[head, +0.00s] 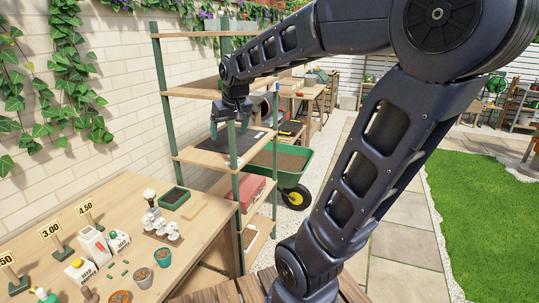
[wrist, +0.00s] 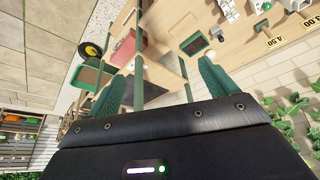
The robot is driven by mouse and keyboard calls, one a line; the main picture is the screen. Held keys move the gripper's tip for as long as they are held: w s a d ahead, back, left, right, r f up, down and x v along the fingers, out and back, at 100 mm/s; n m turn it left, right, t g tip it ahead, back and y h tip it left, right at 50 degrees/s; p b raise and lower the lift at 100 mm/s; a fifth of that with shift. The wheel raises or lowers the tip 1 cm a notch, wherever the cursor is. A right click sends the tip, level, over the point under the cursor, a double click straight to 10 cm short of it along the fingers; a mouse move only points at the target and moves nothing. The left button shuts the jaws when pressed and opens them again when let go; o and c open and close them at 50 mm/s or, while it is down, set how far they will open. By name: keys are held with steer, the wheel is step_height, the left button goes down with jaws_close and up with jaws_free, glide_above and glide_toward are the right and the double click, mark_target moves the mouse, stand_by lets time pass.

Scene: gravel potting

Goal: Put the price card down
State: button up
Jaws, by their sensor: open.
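Three price cards on stands are on the wooden table at the left in the head view: the 4.50 card (head: 85,208), the 3.00 card (head: 50,231) and a partly cut-off .50 card (head: 8,259). The wrist view also shows the 4.50 card (wrist: 275,42) and the 3.00 card (wrist: 307,22) at the upper right. My gripper (head: 228,128) is at the shelf rack, near its middle board and well away from these cards. In the wrist view my gripper (wrist: 158,76) has its two teal fingers spread apart, with no card visible between them.
The green-posted shelf rack (head: 162,87) stands beyond the table (head: 195,235). A green planter tray (head: 174,199), white figures (head: 160,225) and several pots, including a teal one (head: 163,258), occupy the table. A green wheelbarrow (head: 300,175) is behind the rack. Paving (head: 398,235) lies to the right.

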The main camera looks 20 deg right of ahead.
steer(key=s+d+f+m, duration=0.1)
steer(key=s+d+f, duration=0.1)
steer(key=s+d, duration=0.2)
steer(key=s+d+f+m, duration=0.1)
steer(key=s+d+f, duration=0.1)
steer(key=s, duration=0.8)
steer(key=shift+s+d+h, duration=0.15)
steer(key=shift+d+h, duration=0.25)
steer(key=shift+d, duration=0.5)
